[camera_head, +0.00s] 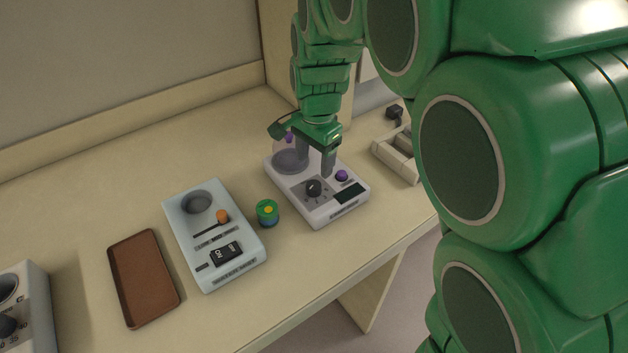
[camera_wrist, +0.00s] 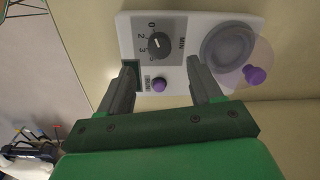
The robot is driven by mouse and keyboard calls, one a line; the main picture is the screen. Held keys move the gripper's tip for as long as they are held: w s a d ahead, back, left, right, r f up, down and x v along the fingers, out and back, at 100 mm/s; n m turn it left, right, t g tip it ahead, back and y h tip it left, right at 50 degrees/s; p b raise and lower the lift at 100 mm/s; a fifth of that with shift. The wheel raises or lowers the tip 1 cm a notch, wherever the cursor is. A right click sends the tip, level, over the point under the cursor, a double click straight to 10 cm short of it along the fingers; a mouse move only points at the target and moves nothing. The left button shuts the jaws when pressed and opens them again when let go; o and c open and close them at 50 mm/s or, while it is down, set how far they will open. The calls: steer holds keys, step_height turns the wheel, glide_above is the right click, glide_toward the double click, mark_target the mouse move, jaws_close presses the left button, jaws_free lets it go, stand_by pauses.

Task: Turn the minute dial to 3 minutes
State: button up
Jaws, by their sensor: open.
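The minute dial (camera_head: 314,187) is a black round knob on the top of a white device (camera_head: 326,214). In the wrist view the dial (camera_wrist: 158,44) sits on a grey panel marked MIN, with numbers including 0, 2, 3 and 5 along its left side. A pale pointer mark shows on the knob's left, but I cannot tell exactly which number it meets. My gripper (camera_head: 314,168) is open above the device, pointing down. In the wrist view its fingertips (camera_wrist: 161,66) are apart, with the dial beyond them and nothing between the jaws. The gripper does not appear to touch the dial.
The device has a purple button (camera_head: 341,175), a dark display (camera_head: 349,193) and a round well under a clear lid with a purple knob (camera_wrist: 256,75). A green round container (camera_head: 267,212), a pale blue device (camera_head: 240,271) and a brown tray (camera_head: 144,280) stand left.

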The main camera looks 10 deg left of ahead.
mark_target(314, 185)
steer(key=shift+a+f, duration=0.1)
steer(key=shift+f, duration=3.7)
steer(key=c, duration=1)
steer(key=shift+c, duration=0.2)
